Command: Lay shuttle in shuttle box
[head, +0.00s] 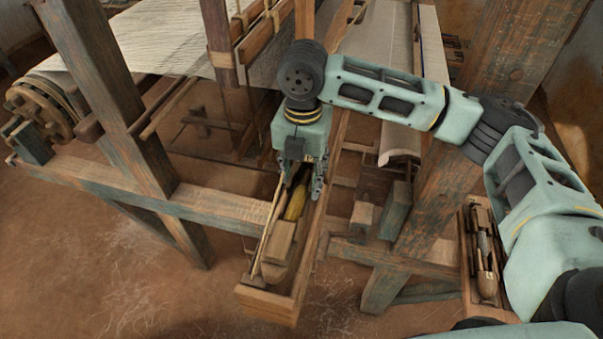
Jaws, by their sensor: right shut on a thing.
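The shuttle box (312,245) is a long, narrow wooden trough at the front middle of the loom. The wooden shuttle, with a yellow bobbin (296,205) showing, lies low between the box's side walls, lined up lengthwise with it. My right gripper (302,182) points down over the far part of the trough and is shut on the shuttle. The fingers hide its far end, and I cannot tell whether it touches the box floor. My left gripper is out of view.
A wooden tray (466,262) with dark wooden shuttle-like pieces stands at the right, near my arm. Thick loom posts (110,90) and a cross beam (190,199) frame the left side. White warp (165,35) stretches behind. Bare floor lies in front.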

